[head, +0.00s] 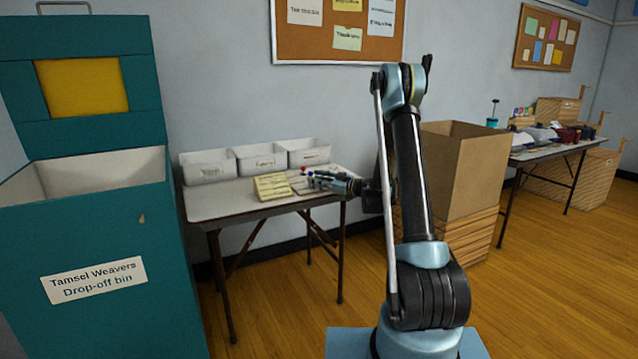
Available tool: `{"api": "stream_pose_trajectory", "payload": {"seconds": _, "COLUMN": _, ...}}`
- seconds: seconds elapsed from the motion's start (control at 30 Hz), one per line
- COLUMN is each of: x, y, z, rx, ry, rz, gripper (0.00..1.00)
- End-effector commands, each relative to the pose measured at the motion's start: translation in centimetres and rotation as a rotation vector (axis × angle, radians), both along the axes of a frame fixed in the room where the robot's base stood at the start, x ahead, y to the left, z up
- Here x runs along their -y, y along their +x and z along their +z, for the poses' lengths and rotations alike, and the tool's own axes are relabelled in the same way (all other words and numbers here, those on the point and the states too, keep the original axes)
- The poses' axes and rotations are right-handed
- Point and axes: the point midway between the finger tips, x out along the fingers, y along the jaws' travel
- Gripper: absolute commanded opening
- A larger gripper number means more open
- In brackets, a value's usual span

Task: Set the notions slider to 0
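My gripper (313,180) reaches in from the right over the right end of the folding table (225,204), pointing left. It is small in the head view, and I cannot tell whether its fingers are open or shut. A tan board (272,187) with faint dark marks stands tilted on the table, just left of my gripper. A small red knob-like thing (304,170) shows just behind the gripper tip. I cannot make out which part is the notions slider, nor its setting. I cannot tell whether the gripper touches anything.
Three white labelled bins (259,160) line the table's back edge. A teal drop-off bin (100,235) stands close at the left. A tall cardboard box (465,165) stands right of the table. A second loaded table (545,150) is farther right. Wood floor lies open in front.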

Motion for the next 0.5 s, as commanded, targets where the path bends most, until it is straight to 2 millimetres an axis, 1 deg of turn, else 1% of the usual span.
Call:
{"api": "stream_pose_trajectory", "payload": {"seconds": 0.33, "x": 0.5, "y": -0.1, "z": 0.0, "rx": 0.001, "ry": -0.001, "rz": -0.003, "gripper": 0.41}}
{"api": "stream_pose_trajectory", "payload": {"seconds": 0.43, "x": 1.4, "y": -0.4, "z": 0.0, "rx": 0.0, "ry": -0.002, "rz": -0.004, "gripper": 0.41}}
{"api": "stream_pose_trajectory", "payload": {"seconds": 0.5, "x": 2.3, "y": -0.8, "z": 0.0, "rx": 0.0, "ry": -0.001, "rz": -0.005, "gripper": 0.41}}
